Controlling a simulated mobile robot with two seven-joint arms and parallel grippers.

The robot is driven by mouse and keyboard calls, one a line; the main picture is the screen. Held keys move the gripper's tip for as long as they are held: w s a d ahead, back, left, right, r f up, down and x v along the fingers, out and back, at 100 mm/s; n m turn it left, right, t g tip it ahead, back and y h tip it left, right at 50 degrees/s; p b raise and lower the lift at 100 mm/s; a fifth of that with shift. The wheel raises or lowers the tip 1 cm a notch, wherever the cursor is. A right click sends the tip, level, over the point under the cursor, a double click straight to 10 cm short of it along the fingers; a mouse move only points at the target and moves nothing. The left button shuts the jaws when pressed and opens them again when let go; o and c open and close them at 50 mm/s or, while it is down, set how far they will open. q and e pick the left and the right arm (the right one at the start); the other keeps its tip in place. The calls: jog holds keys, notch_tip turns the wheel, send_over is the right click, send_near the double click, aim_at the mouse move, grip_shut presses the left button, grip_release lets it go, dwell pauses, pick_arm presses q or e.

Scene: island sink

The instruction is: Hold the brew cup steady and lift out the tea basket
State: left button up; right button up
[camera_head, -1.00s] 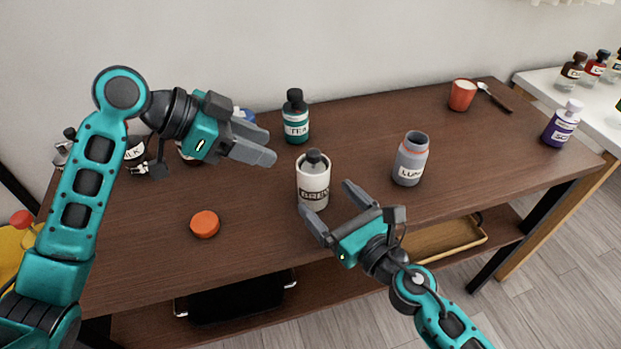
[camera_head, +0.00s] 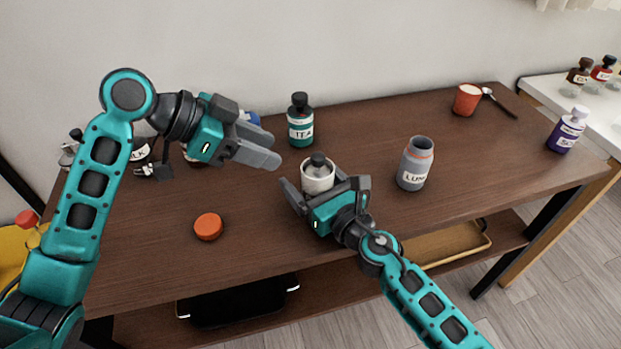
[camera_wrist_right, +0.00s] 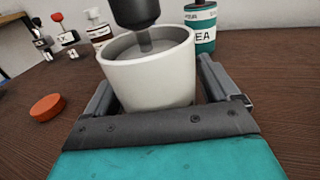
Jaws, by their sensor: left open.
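The white brew cup (camera_head: 318,183) stands upright on the brown table, its lower part hidden behind my right gripper. The tea basket sits in the cup, its dark knob (camera_head: 318,159) sticking up above the rim; the knob and stem also show in the right wrist view (camera_wrist_right: 136,12). My right gripper (camera_head: 312,181) is open, with one finger on each side of the cup (camera_wrist_right: 150,78); small gaps seem to show between fingers and wall. My left gripper (camera_head: 277,155) is open and empty, above and left of the cup.
An orange lid (camera_head: 208,227) lies left of the cup. A teal tea bottle (camera_head: 300,122) stands behind it and a grey bottle (camera_head: 415,165) to its right. A red cup (camera_head: 466,100) is at the far right. The table's front left is mostly clear.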

jog(key=c, duration=1)
jog(key=shift+c, duration=0.2)
dwell(0.8)
